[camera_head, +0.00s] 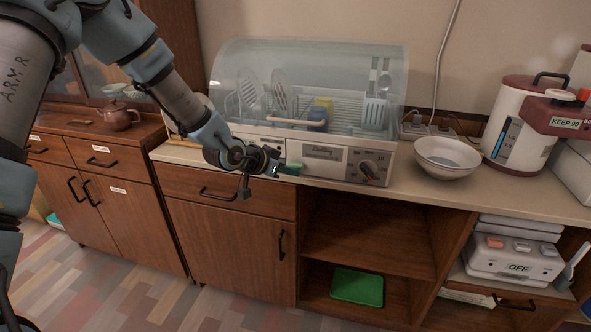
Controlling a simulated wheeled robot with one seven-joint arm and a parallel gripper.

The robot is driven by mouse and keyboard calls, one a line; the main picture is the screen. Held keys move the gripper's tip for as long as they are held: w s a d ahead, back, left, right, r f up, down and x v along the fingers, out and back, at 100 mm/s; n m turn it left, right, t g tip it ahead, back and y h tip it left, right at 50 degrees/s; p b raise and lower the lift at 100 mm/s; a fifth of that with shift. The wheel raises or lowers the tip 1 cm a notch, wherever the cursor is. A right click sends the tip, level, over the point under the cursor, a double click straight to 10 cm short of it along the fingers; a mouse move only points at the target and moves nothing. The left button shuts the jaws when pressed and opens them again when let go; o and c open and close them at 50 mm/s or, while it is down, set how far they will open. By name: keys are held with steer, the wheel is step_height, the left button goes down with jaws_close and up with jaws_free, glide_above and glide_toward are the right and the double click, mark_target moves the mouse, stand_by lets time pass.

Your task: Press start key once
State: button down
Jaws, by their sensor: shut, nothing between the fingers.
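The dish dryer (322,168) stands on the counter with its clear cover (300,60) down over plates, cups and utensils. Small dark markings show on the panel's left part; I cannot make out which key is the start key, and my gripper hides part of that area. My gripper (288,169) is shut and empty, with its greenish tips just in front of the panel, left of the label plate. I cannot tell whether it touches the panel.
A white bowl (447,157) sits on the counter right of the dryer, with a hot-water pot (520,125) farther right. A teapot (119,116) is on the left cabinet. Below, an open shelf holds a green tray (357,287). The floor in front is clear.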

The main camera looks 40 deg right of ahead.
steer(key=shift+w+d, duration=0.35)
steer(key=shift+d, duration=0.2)
stand_by(0.6)
steer(key=shift+a, duration=0.1)
stand_by(0.3)
steer(key=shift+s+a, duration=0.65)
steer(key=shift+a, duration=0.3)
steer(key=shift+s+a+b, duration=0.2)
steer(key=shift+s+a, duration=0.25)
steer(key=shift+a, duration=0.25)
steer(key=shift+s+a+b, duration=0.15)
steer(key=shift+s+a, duration=0.3)
steer(key=shift+a, duration=0.25)
steer(key=shift+s+a+b, duration=0.2)
steer(key=shift+s+a, duration=0.25)
steer(key=shift+a, duration=0.25)
